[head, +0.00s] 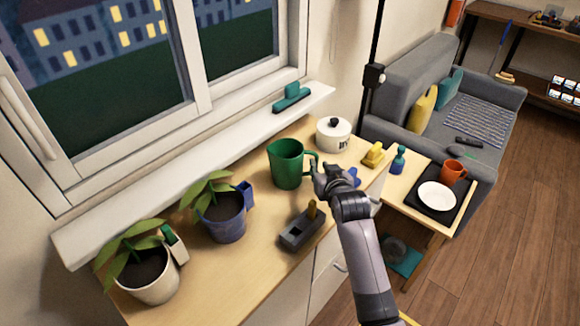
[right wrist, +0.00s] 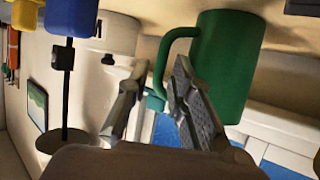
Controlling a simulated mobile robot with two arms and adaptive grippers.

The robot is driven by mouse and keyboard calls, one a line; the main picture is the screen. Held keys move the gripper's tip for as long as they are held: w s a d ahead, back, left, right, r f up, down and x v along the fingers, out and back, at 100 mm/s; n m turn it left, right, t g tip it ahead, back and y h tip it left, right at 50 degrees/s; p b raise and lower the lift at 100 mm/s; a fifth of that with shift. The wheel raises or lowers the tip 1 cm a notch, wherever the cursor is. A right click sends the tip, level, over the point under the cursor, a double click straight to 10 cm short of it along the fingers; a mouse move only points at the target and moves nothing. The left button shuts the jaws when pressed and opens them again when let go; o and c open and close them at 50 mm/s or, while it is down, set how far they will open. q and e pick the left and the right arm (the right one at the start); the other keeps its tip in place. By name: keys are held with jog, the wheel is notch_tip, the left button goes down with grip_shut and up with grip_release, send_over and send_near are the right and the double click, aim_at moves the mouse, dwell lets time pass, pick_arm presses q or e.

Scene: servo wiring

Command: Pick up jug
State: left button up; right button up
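The green jug (head: 287,164) stands upright on the wooden counter, with its handle on the right side, facing my right gripper. My right gripper (head: 318,170) is beside the handle. In the right wrist view, the jug (right wrist: 228,62) appears upside down, and its handle (right wrist: 165,62) shows at the gap between the fingertips of my open right gripper (right wrist: 160,72). The right finger overlaps part of the handle and jug in that view. I cannot tell whether the fingers touch the handle. My left gripper is not in view.
A white pot with a black knob (head: 333,134) stands behind the gripper. A blue planter (head: 223,222) and a white planter (head: 150,282) are to the left. A grey tool (head: 301,230) lies in front of the jug. A yellow object (head: 373,155) is to the right.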

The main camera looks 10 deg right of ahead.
jog(key=x, duration=0.4)
jog(key=shift+w+a+f, duration=0.1)
jog(key=shift+w+f, duration=0.2)
jog(key=shift+f, duration=0.05)
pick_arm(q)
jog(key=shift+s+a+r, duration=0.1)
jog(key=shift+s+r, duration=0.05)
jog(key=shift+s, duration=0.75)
pick_arm(e)
grip_shut()
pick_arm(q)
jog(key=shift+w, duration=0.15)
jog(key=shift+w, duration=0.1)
pick_arm(e)
jog(key=shift+r, duration=0.1)
